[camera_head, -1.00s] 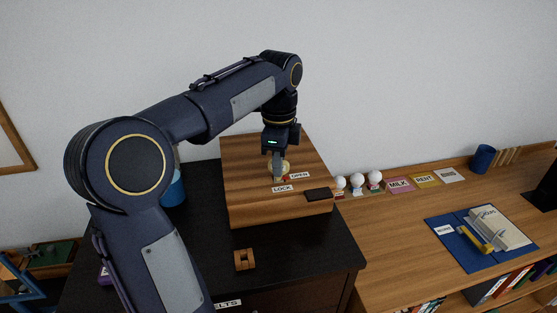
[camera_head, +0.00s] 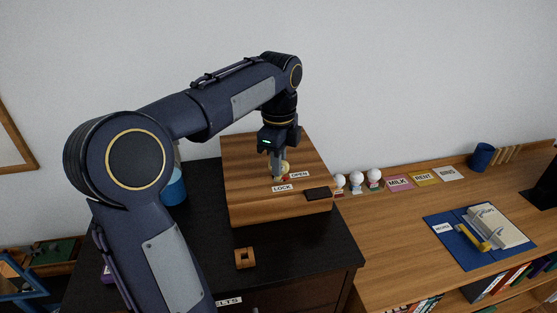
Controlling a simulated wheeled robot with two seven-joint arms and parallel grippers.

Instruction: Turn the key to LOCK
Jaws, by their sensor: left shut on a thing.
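A wooden box (camera_head: 243,195) with a sloping face stands on the black cabinet top. Its face bears an OPEN label (camera_head: 300,174) and, lower left of it, a LOCK label (camera_head: 282,188). A round brass lock (camera_head: 285,168) sits above the labels, partly hidden behind my gripper. My left gripper (camera_head: 278,175) points down at the lock and is shut on the key there. The key itself is mostly hidden by the fingers, so its angle cannot be told. My right gripper is not in view.
A dark block (camera_head: 318,194) lies at the box's lower right. A small wooden piece (camera_head: 245,258) lies in front on the black top (camera_head: 300,245). A blue cup (camera_head: 174,187) stands behind my arm.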

